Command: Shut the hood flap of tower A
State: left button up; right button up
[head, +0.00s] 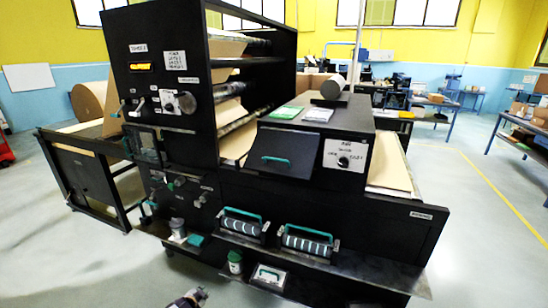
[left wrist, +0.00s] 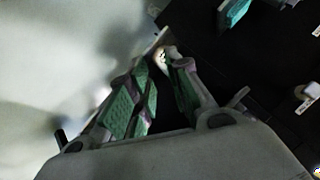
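The black machine has a tall tower (head: 160,75) whose small top label is too small to read surely. Beside it stands a lower black hood box (head: 345,125). A dark flap (head: 280,146) with a teal handle (head: 275,159) is on the box's front; I cannot tell whether it is fully closed. My left gripper (head: 190,298) is low at the bottom edge of the head view, well below and left of the flap. In the left wrist view its green-padded fingers (left wrist: 162,85) lie close together, their tips overlapping in the picture; nothing held is clear. My right gripper is not in view.
Green and white packets (head: 300,113) and a dark roll (head: 332,88) lie on the hood box.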

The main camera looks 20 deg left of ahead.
pick_arm(q)
jog(key=w+d+r+m+t+p, duration=0.1)
jog(key=w+r+t, duration=0.1)
jog(key=w+r, duration=0.55)
jog(key=w+d+r+m+t, duration=0.1)
jog(key=w+r, duration=0.3)
jog(key=r, duration=0.6)
jog(key=w+d+r+m+t+h+p, duration=0.1)
jog(key=w+d+r+m+t, duration=0.2)
jog(key=r, duration=0.7)
jog(key=w+d+r+m+h, duration=0.1)
jog(key=w+d+r, duration=0.3)
jog(key=r, duration=0.7)
jog(key=s+d+r+m+t, duration=0.1)
jog(key=s+d+r+m, duration=0.2)
jog(key=d+r, duration=0.5)
jog(key=s+d+r+m+t+h, duration=0.1)
jog(key=s+d+r+m, duration=0.3)
jog(key=d+r, duration=0.4)
notch_tip(320, 180, up, 5)
jog(key=shift+s+r+t, duration=0.1)
jog(key=shift+s+t, duration=0.1)
jog(key=shift+t, duration=0.5)
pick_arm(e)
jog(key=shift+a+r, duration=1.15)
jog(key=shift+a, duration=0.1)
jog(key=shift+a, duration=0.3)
pick_arm(q)
jog(key=shift+w, duration=0.15)
